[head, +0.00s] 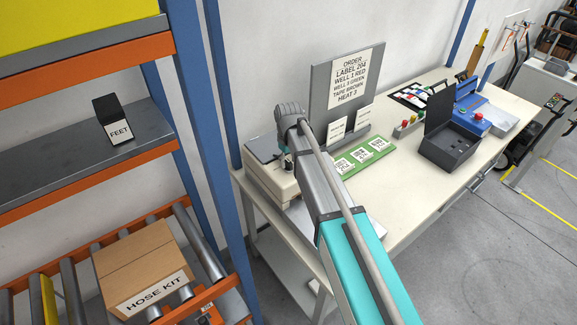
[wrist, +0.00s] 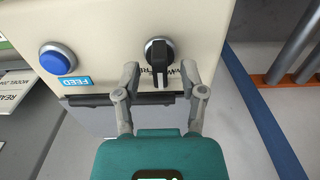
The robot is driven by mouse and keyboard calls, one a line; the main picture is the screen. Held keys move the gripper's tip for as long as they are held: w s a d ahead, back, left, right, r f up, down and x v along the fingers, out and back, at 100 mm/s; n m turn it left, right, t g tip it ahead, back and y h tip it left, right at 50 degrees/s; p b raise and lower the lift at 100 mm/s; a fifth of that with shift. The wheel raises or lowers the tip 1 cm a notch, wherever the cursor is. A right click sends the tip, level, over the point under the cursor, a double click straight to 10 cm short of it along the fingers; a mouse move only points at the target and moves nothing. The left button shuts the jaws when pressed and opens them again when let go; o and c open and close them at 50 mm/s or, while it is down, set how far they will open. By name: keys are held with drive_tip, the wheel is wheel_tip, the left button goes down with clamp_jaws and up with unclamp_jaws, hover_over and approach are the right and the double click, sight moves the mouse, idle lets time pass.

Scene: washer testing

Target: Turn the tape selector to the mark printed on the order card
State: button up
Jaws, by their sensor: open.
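The order card (head: 351,76) stands upright on a grey board at the back of the bench; one line reads TAPE BROWN. The cream tape machine (head: 262,172) sits at the bench's near left end, partly hidden by my arm. In the wrist view, the tape selector (wrist: 159,57) is a black bar knob on a silver round base. Its bar runs up and down in the picture. Printing beside it is mostly covered, and I cannot read the marks. My gripper (wrist: 159,70) is open, one fingertip on each side of the knob's lower end, with gaps showing.
A blue button (wrist: 57,58) with a FEED label is left of the selector. A shelf rack with a HOSE KIT box (head: 140,262) stands at left.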

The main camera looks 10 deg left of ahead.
drive_tip(key=shift+f, duration=0.35)
clamp_jaws()
